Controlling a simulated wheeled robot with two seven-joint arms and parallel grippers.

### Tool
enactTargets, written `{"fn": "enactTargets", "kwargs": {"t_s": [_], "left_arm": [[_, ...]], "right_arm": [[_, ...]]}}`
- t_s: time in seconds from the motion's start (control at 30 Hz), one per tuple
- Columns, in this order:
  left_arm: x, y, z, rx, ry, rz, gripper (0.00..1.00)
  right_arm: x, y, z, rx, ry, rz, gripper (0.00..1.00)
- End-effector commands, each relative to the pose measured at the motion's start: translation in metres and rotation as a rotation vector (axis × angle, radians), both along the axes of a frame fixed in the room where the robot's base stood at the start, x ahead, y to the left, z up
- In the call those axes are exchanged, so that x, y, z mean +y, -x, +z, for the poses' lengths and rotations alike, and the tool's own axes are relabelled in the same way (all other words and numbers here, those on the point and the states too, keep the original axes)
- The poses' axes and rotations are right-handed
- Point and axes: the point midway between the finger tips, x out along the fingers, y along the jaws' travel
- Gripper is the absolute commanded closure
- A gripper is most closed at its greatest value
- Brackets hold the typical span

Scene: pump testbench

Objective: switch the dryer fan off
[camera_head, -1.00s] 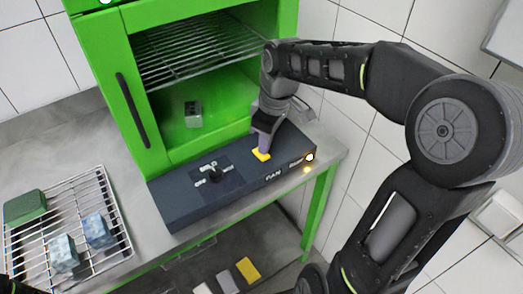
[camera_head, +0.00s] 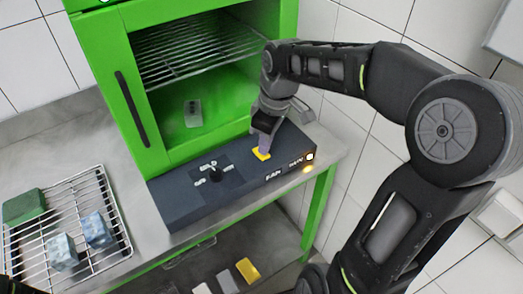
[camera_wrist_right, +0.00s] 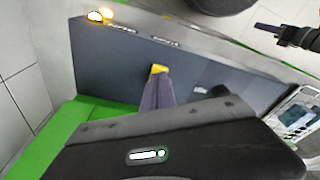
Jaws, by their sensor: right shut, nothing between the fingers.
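The green dryer (camera_head: 110,60) stands on the bench with its chamber open to view. A dark control panel (camera_head: 185,205) lies along its front, with a black knob (camera_head: 214,175) and a yellow switch (camera_head: 262,154) near the fan label. My right gripper (camera_head: 263,143) is shut and empty, its fingertips down at the yellow switch. In the right wrist view the fingers (camera_wrist_right: 157,90) reach the yellow switch (camera_wrist_right: 158,69); I cannot tell whether they press it. A lamp (camera_head: 310,157) at the panel's right end glows. My left gripper is not clearly visible in the head view.
A wire rack (camera_head: 118,215) with a green block (camera_head: 24,206) and two bluish blocks (camera_head: 98,230) lies on the bench at left. A grey piece (camera_head: 193,113) sits inside the dryer. Below the bench is a shelf with a yellow block (camera_head: 248,270). White tiled wall stands at right.

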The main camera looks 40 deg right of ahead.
Motion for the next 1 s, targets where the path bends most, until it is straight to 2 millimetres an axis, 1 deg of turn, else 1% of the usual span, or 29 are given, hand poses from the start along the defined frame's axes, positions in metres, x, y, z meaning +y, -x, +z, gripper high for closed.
{"fn": "enactTargets", "kwargs": {"t_s": [0.83, 1.0], "left_arm": [[0.000, 0.000, -0.010, 0.000, 0.000, 0.000, 1.00], [0.000, 0.000, -0.007, 0.000, 0.000, 0.000, 1.00]], "right_arm": [[0.000, 0.000, -0.014, 0.000, 0.000, 0.000, 1.00], [0.000, 0.000, -0.009, 0.000, 0.000, 0.000, 1.00]]}}
